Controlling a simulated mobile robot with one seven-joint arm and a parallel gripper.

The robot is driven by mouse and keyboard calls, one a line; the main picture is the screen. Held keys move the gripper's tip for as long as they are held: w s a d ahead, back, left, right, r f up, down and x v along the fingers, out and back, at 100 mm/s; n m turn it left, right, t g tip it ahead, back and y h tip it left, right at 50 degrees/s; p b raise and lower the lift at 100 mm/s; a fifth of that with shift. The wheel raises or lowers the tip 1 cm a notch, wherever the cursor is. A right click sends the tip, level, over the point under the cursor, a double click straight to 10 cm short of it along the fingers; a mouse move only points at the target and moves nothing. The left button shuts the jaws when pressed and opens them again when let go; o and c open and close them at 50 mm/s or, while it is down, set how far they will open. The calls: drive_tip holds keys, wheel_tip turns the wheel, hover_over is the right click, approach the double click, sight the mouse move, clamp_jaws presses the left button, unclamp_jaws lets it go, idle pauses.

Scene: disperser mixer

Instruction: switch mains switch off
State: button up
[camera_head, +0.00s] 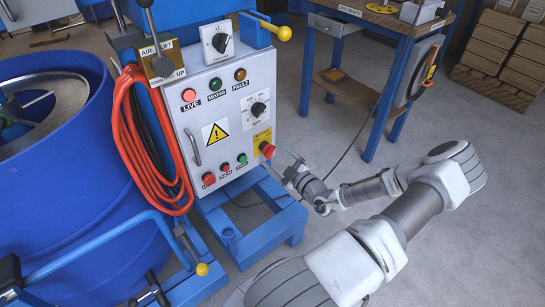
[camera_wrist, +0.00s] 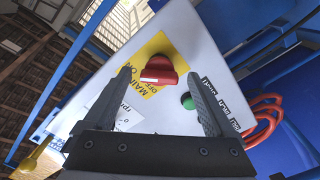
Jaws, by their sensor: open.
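The mains switch (camera_head: 267,149) is a red knob on a yellow plate at the lower right of the grey control cabinet (camera_head: 210,108). In the wrist view the red knob (camera_wrist: 160,55) fills the upper middle, with the yellow label (camera_wrist: 150,62) partly hidden behind it. My gripper (camera_head: 287,160) is just right of the knob, pointing at the cabinet. In the wrist view my gripper (camera_wrist: 161,76) is open and empty, with one finger on each side of the knob's lower end. I see no contact. Whether the fingertips reach level with the knob is unclear.
A green button (camera_wrist: 187,101) lies near my right finger in the wrist view. Orange hose (camera_head: 140,140) hangs on the cabinet's left, beside a blue drum (camera_head: 55,170). A yellow ball (camera_head: 284,34) sticks out above. A blue workbench (camera_head: 385,60) stands behind; floor lies between.

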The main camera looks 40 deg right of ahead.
drive_tip(key=shift+w, duration=0.7)
drive_tip(key=c, duration=1.4)
